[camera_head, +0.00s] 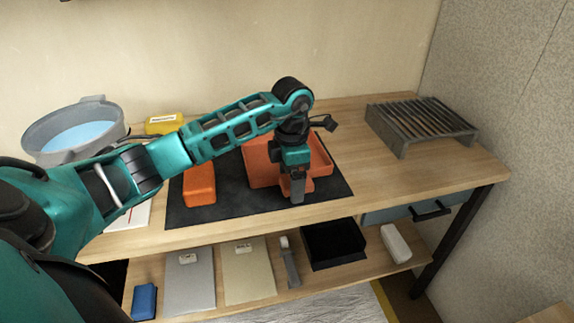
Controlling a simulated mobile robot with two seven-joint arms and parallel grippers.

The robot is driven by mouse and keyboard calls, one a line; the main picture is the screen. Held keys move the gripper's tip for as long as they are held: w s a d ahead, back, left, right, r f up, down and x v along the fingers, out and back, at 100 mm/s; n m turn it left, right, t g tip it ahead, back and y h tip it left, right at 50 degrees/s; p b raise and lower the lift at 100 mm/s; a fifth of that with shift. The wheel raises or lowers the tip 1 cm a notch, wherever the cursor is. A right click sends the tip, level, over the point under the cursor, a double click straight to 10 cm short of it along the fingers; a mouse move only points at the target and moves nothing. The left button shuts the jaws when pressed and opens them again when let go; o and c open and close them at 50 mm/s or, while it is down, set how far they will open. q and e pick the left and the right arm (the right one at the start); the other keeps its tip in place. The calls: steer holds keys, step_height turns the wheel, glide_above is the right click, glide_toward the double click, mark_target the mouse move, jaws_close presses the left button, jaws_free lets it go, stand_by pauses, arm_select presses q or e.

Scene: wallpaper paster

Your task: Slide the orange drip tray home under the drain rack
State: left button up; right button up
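The orange drip tray (325,163) lies on the dark mat in the middle of the bench, a shallow open box. The grey slatted drain rack (420,115) stands at the back right on low legs, apart from the tray, with bare wood between them. My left gripper (297,190) points down at the tray's front edge, where an orange tab shows on both sides of the fingers. The fingers overlap the tab in view; whether they grip it is unclear. My arm hides part of the tray. My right gripper is out of view.
An orange block (199,185) lies on the dark mat (230,207) left of the tray. A grey basin of water (75,137) and a yellow block (163,123) stand at the back left. A lower shelf holds panels and a black bin (333,243). Wood right of the mat is clear.

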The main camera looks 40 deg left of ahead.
arm_select(q)
steer(key=shift+c, duration=0.3)
steer(key=c, duration=1.4)
